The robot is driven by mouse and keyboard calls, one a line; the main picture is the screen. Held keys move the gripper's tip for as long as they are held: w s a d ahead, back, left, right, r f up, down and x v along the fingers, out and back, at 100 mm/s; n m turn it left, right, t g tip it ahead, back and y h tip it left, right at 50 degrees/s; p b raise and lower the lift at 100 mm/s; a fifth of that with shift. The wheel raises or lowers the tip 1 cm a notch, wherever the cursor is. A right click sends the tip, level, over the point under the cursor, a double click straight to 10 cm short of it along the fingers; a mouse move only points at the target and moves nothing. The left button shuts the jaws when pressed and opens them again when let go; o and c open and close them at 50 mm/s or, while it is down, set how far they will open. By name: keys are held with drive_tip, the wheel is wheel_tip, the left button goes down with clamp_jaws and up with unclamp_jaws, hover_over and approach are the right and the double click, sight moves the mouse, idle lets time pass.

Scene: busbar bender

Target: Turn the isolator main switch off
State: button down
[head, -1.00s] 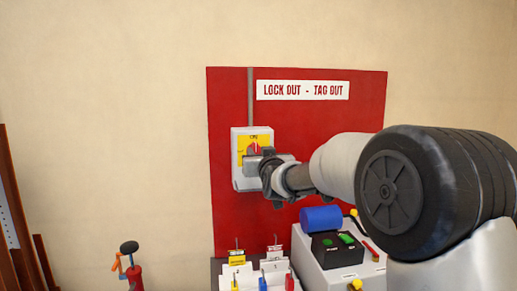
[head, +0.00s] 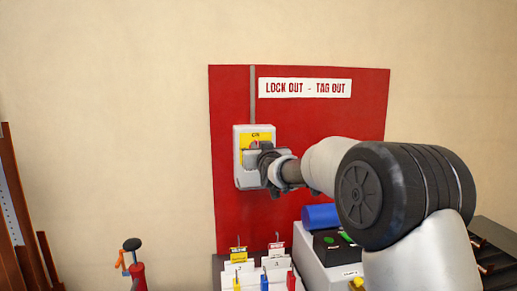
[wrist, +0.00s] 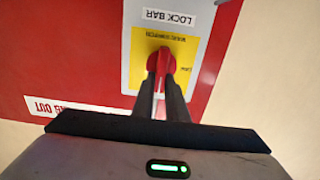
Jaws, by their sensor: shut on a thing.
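The isolator main switch is a light grey box (head: 240,172) with a yellow plate (head: 246,140), mounted on the red lockout board. Its red handle (wrist: 161,63) shows in the wrist view between the two dark fingers. My gripper (wrist: 161,82) is shut on the red handle. In the head view my gripper (head: 258,157) is at the front of the box and hides most of the handle. In the wrist view the handle lies about in line with the fingers. The small lettering on the yellow plate is too blurred to read with certainty.
The red board (head: 300,190) carries a "LOCK OUT - TAG OUT" sign (head: 305,88). Below are a white rack (head: 262,270) with tags and coloured items, a control box (head: 328,255) with green buttons and a blue cylinder (head: 321,216). Wall left of the board is clear.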

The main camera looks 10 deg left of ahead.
drive_tip(key=shift+a+n, duration=0.1)
drive_tip(key=shift+n, duration=0.2)
drive_tip(key=shift+s+a+f+n+b, duration=0.1)
drive_tip(key=shift+a+f+n+b, duration=0.2)
drive_tip(key=shift+n+b, duration=2.15)
drive_tip(key=shift+s+a+f+n+b, duration=0.2)
drive_tip(key=shift+n+b, duration=1.4)
drive_tip(key=shift+n, duration=1.7)
drive_tip(key=shift+w+a+f+n+b, duration=0.1)
drive_tip(key=shift+a+f+n+b, duration=0.2)
drive_tip(key=shift+n+b, duration=2.15)
drive_tip(key=shift+d+n+p, duration=0.1)
drive_tip(key=shift+n+p, duration=0.25)
drive_tip(key=shift+n, duration=0.25)
drive_tip(key=c, duration=1.8)
unclamp_jaws()
drive_tip(key=shift+o, duration=0.2)
drive_tip(key=shift+f, duration=0.1)
